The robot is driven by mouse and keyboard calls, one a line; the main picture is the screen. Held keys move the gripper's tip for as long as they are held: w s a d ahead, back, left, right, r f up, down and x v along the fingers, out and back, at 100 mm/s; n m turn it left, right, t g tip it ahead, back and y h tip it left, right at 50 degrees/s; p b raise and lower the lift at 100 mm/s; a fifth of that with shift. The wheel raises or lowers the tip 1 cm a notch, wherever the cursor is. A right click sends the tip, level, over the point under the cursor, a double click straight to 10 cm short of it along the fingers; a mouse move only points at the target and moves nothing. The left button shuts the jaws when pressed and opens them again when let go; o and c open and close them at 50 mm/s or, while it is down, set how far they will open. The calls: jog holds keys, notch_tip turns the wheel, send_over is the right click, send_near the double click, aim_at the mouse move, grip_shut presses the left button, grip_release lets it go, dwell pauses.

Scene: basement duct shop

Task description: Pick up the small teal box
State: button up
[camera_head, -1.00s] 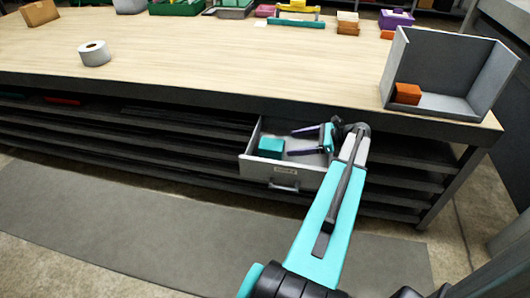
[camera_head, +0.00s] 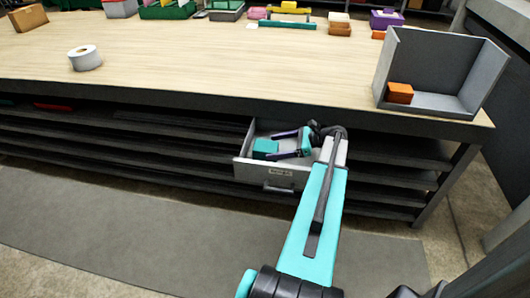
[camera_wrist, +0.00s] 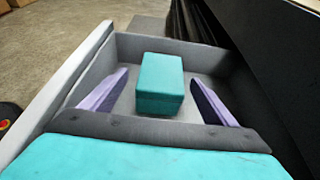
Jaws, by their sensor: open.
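The small teal box (camera_head: 265,147) lies in the left part of an open grey drawer (camera_head: 262,173) under the workbench. In the wrist view the teal box (camera_wrist: 159,83) sits on the drawer floor, ahead of and between the two purple fingers. My gripper (camera_head: 275,146) is inside the drawer outline, its fingers pointing left at the box. It is open and empty, with a finger to each side of the box's near end in the wrist view (camera_wrist: 158,88). I cannot tell whether either finger touches the box.
The drawer walls (camera_wrist: 175,50) stand close around the fingers. The workbench (camera_head: 230,65) overhangs the drawer's back, with dark shelves (camera_head: 130,150) to the left. On top are a tape roll (camera_head: 85,58) and a grey open bin (camera_head: 430,102) with an orange box (camera_head: 399,93).

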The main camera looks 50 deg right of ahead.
aim_at(273, 147)
jog(key=shift+x, duration=1.5)
jog(key=shift+x, duration=2.65)
jog(key=shift+d, duration=0.15)
jog(key=shift+c, duration=0.3)
jog(key=c, duration=1.2)
jog(key=shift+r, duration=5)
jog(key=shift+r+p, duration=0.1)
jog(key=shift+p, duration=0.2)
